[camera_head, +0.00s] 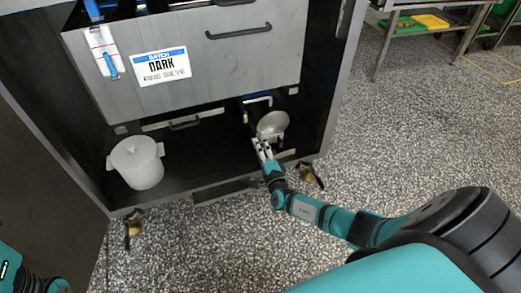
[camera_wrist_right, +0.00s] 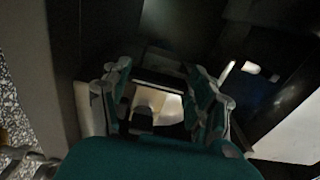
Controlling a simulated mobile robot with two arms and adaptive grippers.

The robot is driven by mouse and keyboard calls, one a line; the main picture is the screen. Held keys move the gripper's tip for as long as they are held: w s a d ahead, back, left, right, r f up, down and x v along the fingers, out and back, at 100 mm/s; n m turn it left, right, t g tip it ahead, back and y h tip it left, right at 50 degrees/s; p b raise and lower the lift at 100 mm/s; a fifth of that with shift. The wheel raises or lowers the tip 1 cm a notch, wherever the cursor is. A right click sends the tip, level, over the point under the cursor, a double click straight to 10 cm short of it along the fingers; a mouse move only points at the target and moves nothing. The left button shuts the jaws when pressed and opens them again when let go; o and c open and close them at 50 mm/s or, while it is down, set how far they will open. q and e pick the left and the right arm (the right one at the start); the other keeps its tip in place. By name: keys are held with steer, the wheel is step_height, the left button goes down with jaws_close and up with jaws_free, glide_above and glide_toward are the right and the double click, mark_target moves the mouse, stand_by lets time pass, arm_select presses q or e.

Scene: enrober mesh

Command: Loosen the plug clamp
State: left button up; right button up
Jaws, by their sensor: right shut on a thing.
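My right gripper (camera_head: 263,148) reaches into the dark lower bay of the cabinet, just in front of a shiny rounded metal part (camera_head: 272,124). In the right wrist view my right gripper (camera_wrist_right: 160,88) has its two fingers on either side of a small pale and dark fitting (camera_wrist_right: 148,101). It is shut on this fitting, which appears to be the plug clamp. The clamp's exact shape is dark and partly hidden by the fingers. My left gripper is not in view; only a bit of my left arm shows at the lower left.
The cabinet's side post (camera_head: 336,85) is close on the right. Speckled floor (camera_head: 400,140) is open to the right.

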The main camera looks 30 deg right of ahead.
steer(key=shift+w, duration=0.1)
steer(key=o, duration=1.2)
steer(key=shift+s+a, duration=0.1)
steer(key=shift+s, duration=0.1)
steer(key=v, duration=1.1)
steer(key=shift+s, duration=0.3)
